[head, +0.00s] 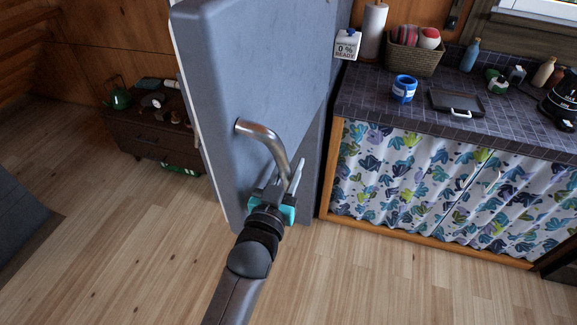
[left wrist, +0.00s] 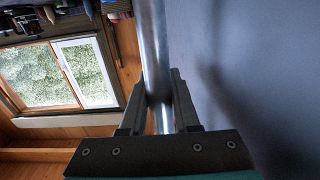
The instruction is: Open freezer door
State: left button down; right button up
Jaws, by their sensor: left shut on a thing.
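The grey freezer door (head: 225,75) stands upright in the middle of the head view. A pale strip runs along its left edge, and it looks swung out at an angle; the inside is hidden. Its curved metal handle (head: 262,138) sits on the face toward me. My left gripper (head: 283,178) is shut on the lower part of the handle. In the left wrist view, the handle bar (left wrist: 155,50) runs between the two fingers (left wrist: 160,98), with the grey door face (left wrist: 250,60) close on the right. My right gripper is not in view.
A tiled counter (head: 365,95) with a floral curtain (head: 420,185) stands to the right, holding a basket (head: 414,55), a blue tin (head: 403,88) and bottles. A low dark cabinet (head: 150,135) stands at the left. Wooden floor (head: 120,240) is clear at the front left.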

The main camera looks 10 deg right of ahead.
pick_arm(q)
jog(key=shift+w+r, duration=0.15)
jog(key=shift+r, duration=0.25)
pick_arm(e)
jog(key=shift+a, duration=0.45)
pick_arm(q)
jog(key=c, duration=1.1)
grip_release()
jog(key=o, duration=0.4)
jog(key=shift+d+f, duration=0.1)
jog(key=shift+f, duration=0.15)
jog(key=shift+o, duration=0.2)
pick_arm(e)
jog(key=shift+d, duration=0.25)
pick_arm(q)
jog(key=shift+f, duration=0.1)
jog(key=shift+s+a+f, duration=0.1)
jog(key=shift+s+a, duration=0.2)
jog(key=shift+s, duration=0.2)
jog(key=v, duration=1.4)
jog(key=shift+b, duration=0.35)
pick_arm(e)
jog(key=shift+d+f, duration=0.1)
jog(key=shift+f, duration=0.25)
pick_arm(q)
jog(key=shift+s+a, duration=0.1)
